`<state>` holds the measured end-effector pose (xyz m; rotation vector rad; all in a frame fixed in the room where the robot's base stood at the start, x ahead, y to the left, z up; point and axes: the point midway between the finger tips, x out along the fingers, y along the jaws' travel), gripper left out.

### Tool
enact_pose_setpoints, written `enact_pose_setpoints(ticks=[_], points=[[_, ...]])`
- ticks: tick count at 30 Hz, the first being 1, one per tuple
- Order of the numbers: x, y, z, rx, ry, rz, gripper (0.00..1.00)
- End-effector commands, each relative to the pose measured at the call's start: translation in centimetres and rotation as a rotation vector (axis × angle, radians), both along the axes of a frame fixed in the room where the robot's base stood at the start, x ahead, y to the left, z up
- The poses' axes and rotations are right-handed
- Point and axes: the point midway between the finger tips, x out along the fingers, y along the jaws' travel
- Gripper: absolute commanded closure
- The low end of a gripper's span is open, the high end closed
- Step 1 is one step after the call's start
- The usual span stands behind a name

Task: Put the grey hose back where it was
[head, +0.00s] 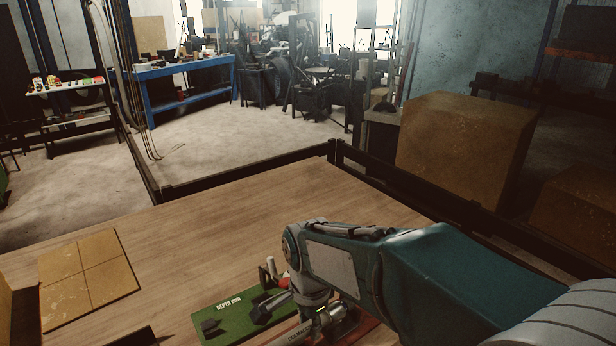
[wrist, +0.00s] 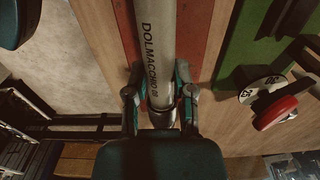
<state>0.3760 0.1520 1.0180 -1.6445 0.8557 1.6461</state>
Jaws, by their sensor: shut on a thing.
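The grey hose (wrist: 157,35) with dark lettering runs up the middle of the wrist view, over a red board (wrist: 198,35). My gripper (wrist: 160,92) is shut on the hose near its lower end, one finger on each side. In the head view, the lettered hose (head: 299,334) shows only in part at the bottom edge, and my arm hides much of my gripper (head: 335,316). A bit of the red board (head: 366,331) shows there too. I cannot tell whether the hose touches the board.
A green board (head: 226,322) marked "DEPTH mm" lies left of my gripper. A red knob (wrist: 274,113) stands near it in the wrist view. A tan square panel (head: 88,277) lies at left. The back of the wooden table (head: 230,215) is clear, with a dark rail behind.

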Motion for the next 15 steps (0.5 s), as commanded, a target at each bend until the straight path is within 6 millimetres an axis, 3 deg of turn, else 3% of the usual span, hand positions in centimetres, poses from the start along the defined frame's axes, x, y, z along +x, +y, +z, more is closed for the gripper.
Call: enact_pose_setpoints(ticks=[15], points=[[0.0,0.0,1.9,0.001,-0.003,0.0,1.0]])
